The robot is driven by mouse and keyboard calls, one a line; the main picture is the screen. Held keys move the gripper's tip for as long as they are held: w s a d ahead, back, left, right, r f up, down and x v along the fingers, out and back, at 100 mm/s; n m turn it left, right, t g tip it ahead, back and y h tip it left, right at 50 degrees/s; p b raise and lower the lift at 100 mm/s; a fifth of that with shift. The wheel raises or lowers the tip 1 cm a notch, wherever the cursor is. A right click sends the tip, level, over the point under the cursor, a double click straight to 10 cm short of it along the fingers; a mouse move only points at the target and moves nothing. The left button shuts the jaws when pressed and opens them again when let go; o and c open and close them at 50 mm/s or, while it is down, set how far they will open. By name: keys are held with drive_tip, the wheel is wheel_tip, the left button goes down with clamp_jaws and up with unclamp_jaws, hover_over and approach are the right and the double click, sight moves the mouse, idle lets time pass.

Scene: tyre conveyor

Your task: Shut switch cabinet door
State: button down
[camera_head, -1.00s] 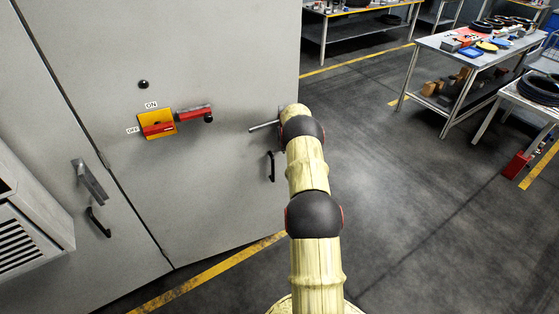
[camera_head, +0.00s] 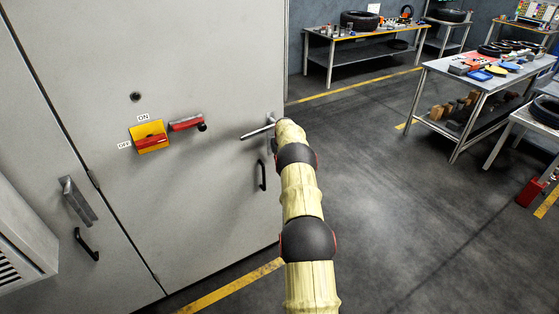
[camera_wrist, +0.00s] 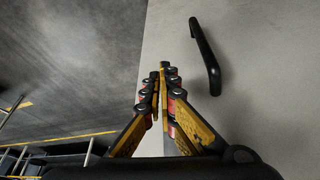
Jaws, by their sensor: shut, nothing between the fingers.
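The switch cabinet door (camera_head: 215,65) is a large grey panel in the head view. It carries a yellow and red ON/OFF switch (camera_head: 149,137), a metal lever handle (camera_head: 257,131) and a black pull handle (camera_head: 262,175) near its right edge. My arm reaches to that right edge and hides my gripper in the head view. In the wrist view my gripper (camera_wrist: 162,72) is shut and empty, its fingertips at the door's edge. The black pull handle (camera_wrist: 206,57) is to its right, apart from the fingers. Whether the fingertips touch the door is unclear.
A neighbouring grey panel (camera_head: 40,115) with its own handles is at left, beyond a dark seam. Workbenches with tyres and parts (camera_head: 480,75) stand at the right and back. Dark open floor (camera_head: 400,220) lies right of the door.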

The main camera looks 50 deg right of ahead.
drive_tip(key=s+v, duration=0.1)
drive_tip(key=v, duration=0.9)
drive_tip(key=shift+d, duration=0.3)
drive_tip(key=shift+f, duration=0.1)
